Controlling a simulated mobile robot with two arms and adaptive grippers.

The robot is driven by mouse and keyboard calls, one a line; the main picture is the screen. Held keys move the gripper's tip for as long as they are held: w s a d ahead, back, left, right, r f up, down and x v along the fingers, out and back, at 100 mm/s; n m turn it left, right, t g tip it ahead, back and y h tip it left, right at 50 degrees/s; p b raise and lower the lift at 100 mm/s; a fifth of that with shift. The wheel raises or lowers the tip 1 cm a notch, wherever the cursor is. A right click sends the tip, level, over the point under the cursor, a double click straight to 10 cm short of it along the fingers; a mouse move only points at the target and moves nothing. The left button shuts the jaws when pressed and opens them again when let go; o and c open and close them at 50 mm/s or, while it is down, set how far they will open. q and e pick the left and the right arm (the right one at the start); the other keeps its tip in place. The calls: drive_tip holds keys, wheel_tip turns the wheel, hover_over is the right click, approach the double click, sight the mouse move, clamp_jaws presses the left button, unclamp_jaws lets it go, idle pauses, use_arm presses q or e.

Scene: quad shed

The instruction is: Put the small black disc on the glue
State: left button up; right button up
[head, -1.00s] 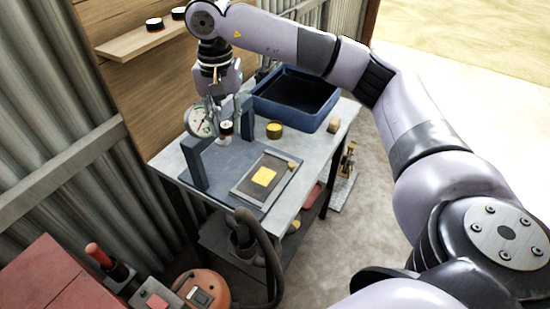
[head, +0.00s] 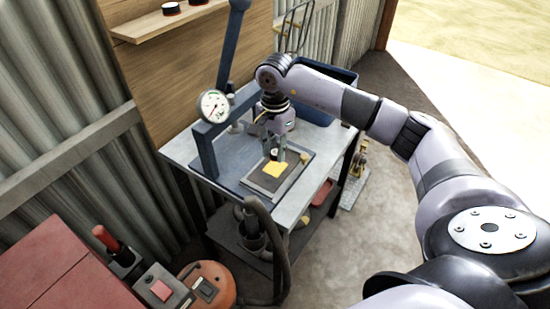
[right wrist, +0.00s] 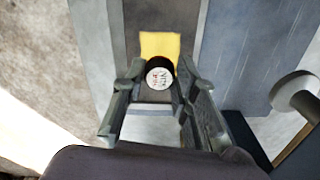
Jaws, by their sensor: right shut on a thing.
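The small black disc (right wrist: 159,74) has a pale, lettered top and dark sides. My right gripper (head: 278,156) is shut on it, with a finger on either side in the right wrist view (right wrist: 153,92). The glue is a yellow square patch (head: 275,169) on a dark plate in a grey frame (head: 252,184) on the bench. In the right wrist view the disc overlaps the near edge of the glue (right wrist: 160,45). I cannot tell whether they touch. In the head view the fingers are right over the glue and largely hide the disc. My left gripper is not in view.
A blue press frame with a round gauge (head: 213,106) and a long lever (head: 232,45) stands left of the plate. A blue bin (head: 340,76) sits behind my right arm. A shelf (head: 160,22) on the wall holds more discs.

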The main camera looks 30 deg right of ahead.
sight(275, 153)
wheel_tip(275, 153, down, 4)
drive_tip(key=shift+s+r+p, duration=0.1)
drive_tip(key=shift+p, duration=0.35)
drive_tip(key=shift+f+b, duration=0.25)
drive_tip(key=shift+b, duration=0.05)
drive_tip(key=o, duration=0.9)
drive_tip(key=shift+r, duration=0.1)
